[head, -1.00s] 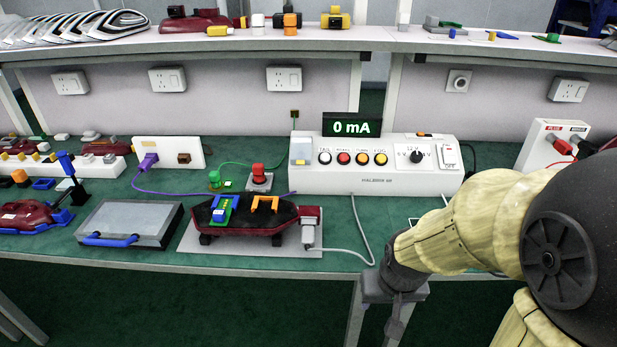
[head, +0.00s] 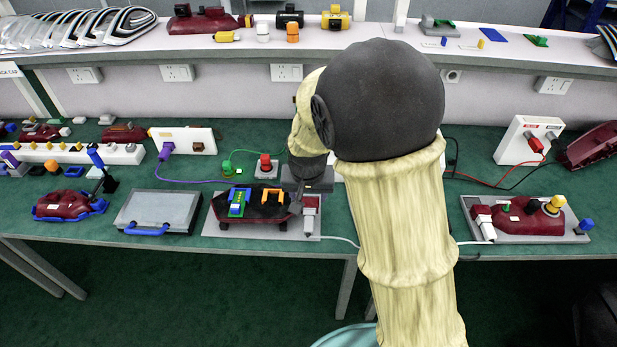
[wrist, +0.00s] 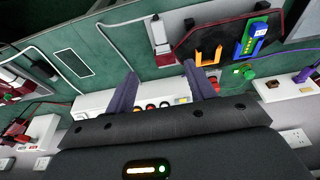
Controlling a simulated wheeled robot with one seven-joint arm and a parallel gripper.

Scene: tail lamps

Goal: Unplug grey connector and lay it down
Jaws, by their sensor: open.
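A pale grey connector (head: 309,214) with a grey cable sits in the red socket block at the right end of the dark tail lamp (head: 262,208). The lamp rests on a grey board (head: 213,225). In the wrist view the connector (wrist: 160,40) is at top centre, left of the lamp's orange and blue clips. My gripper (wrist: 160,72) is open and empty, its two fingers apart, with the connector beyond the fingertips and not touching. In the head view my gripper's dark body (head: 308,176) is just behind the connector; its fingers are hard to make out.
The white tester box (wrist: 150,103) lies under my fingers in the wrist view, mostly hidden by my arm in the head view. A grey case (head: 160,209) is left of the lamp. A second red lamp unit (head: 528,217) with a pale connector is at right.

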